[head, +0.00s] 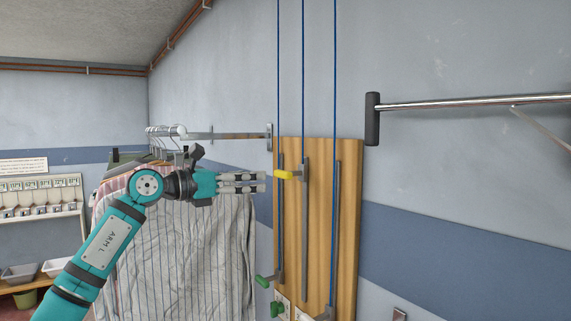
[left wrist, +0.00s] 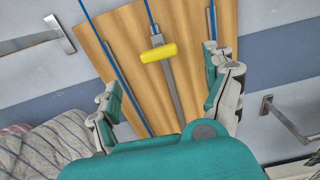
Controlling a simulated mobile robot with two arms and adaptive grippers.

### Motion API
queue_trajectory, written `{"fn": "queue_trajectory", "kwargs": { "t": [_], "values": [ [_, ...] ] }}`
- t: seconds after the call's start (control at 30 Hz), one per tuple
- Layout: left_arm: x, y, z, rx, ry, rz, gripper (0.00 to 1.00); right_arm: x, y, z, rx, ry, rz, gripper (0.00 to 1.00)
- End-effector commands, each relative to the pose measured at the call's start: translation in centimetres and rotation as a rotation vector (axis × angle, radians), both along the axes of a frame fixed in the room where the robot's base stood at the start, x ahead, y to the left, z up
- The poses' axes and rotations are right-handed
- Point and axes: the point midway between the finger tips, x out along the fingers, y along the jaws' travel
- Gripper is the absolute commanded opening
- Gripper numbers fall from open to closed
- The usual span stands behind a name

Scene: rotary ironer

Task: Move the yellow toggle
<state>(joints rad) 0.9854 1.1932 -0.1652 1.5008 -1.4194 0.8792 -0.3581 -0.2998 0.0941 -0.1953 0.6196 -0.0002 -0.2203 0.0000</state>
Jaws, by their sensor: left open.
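The yellow toggle (head: 284,174) is a short bar on the middle of three vertical metal slides on a wooden wall board (head: 318,215). In the left wrist view the yellow toggle (left wrist: 158,53) lies ahead, between my two fingers in the picture. My left gripper (head: 264,182) is open and empty. Its fingertips are just left of the toggle in the head view, and I see no contact. The left wrist view shows the left gripper (left wrist: 170,88) with its fingers spread wide. My right gripper is in no view.
Blue cords (head: 303,80) run up from the slides. Striped shirts (head: 215,245) hang on a rail behind my left arm. A metal bar (head: 470,102) with a dark end sticks out at right.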

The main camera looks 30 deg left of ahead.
Motion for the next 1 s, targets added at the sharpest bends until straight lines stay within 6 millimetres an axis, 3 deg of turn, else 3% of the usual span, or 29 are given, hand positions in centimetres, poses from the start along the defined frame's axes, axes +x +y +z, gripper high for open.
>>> {"fn": "queue_trajectory", "kwargs": {
  "t": [0.03,0.2,0.5,0.9,1.0],
  "values": [
    [1.2,-0.6,0.7,-0.005,0.001,-0.004,0.85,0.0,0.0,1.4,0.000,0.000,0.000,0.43],
    [4.6,-2.0,0.6,-0.004,0.001,-0.004,0.85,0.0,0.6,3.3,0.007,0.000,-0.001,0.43],
    [8.8,-3.6,0.2,-0.004,0.002,-0.001,0.85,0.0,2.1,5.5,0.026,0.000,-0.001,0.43],
    [9.6,-3.9,-0.1,-0.002,0.001,0.000,0.85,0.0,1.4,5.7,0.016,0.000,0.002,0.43],
    [9.6,-3.9,-0.1,-0.002,0.001,0.000,0.74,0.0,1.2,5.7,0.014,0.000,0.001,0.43]
  ]
}}
